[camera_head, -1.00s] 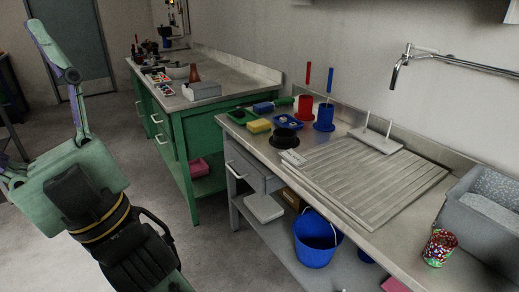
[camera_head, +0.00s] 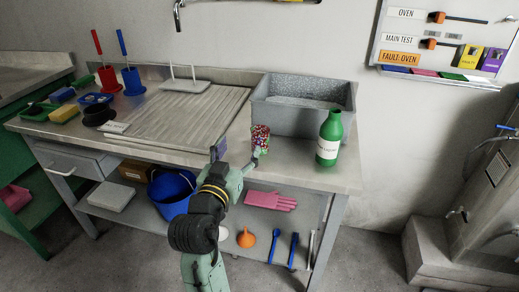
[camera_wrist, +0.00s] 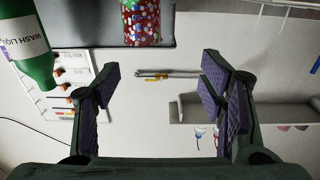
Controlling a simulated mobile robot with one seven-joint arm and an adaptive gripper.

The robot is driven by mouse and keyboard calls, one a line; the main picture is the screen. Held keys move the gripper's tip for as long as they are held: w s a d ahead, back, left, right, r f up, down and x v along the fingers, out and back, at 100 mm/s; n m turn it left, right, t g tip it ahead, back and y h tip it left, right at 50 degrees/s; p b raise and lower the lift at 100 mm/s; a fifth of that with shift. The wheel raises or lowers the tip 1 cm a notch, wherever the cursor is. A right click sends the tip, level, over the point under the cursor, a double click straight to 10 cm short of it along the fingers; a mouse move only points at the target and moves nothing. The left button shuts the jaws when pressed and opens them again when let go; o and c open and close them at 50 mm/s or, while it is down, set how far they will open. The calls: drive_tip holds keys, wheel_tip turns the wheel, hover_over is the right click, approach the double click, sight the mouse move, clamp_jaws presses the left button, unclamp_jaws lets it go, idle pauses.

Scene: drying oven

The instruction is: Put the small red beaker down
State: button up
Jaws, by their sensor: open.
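The small red beaker (camera_head: 261,136), speckled with many colours, stands upright on the steel counter in front of the grey basin in the head view. In the wrist view the beaker (camera_wrist: 141,20) is at the top edge, partly cut off, beyond the fingertips and left of centre. My gripper (camera_head: 239,153) is at the counter's front edge, close to the beaker's lower left in the head view. In the wrist view my gripper (camera_wrist: 160,80) has its fingers wide apart with nothing between them.
A green wash-liquid bottle (camera_head: 329,138) stands right of the beaker. The grey basin (camera_head: 303,118) is behind it. The ribbed draining board (camera_head: 180,118) lies to the left. A lower shelf holds a blue bucket (camera_head: 172,194) and pink glove (camera_head: 271,200).

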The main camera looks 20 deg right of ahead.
sight(257, 137)
drive_tip(key=shift+m+g+h, duration=0.3)
drive_tip(key=shift+g+h, duration=0.1)
drive_tip(key=shift+g, duration=0.1)
drive_tip(key=w+d, duration=0.1)
drive_tip(key=w+d+p, duration=0.1)
drive_tip(key=d, duration=0.1)
drive_tip(key=w+d+f, duration=0.1)
drive_tip(key=d, duration=0.1)
drive_tip(key=p+x, duration=0.2)
drive_tip(key=x, duration=0.2)
drive_tip(key=shift+w+d, duration=0.25)
drive_tip(key=shift+w, duration=0.05)
drive_tip(key=shift+w+d+f+p, duration=0.1)
drive_tip(key=shift+w+d+p, duration=0.2)
drive_tip(key=shift+w, duration=0.15)
drive_tip(key=shift+c, duration=0.5)
drive_tip(key=c, duration=0.9)
drive_tip(key=shift+c, duration=0.3)
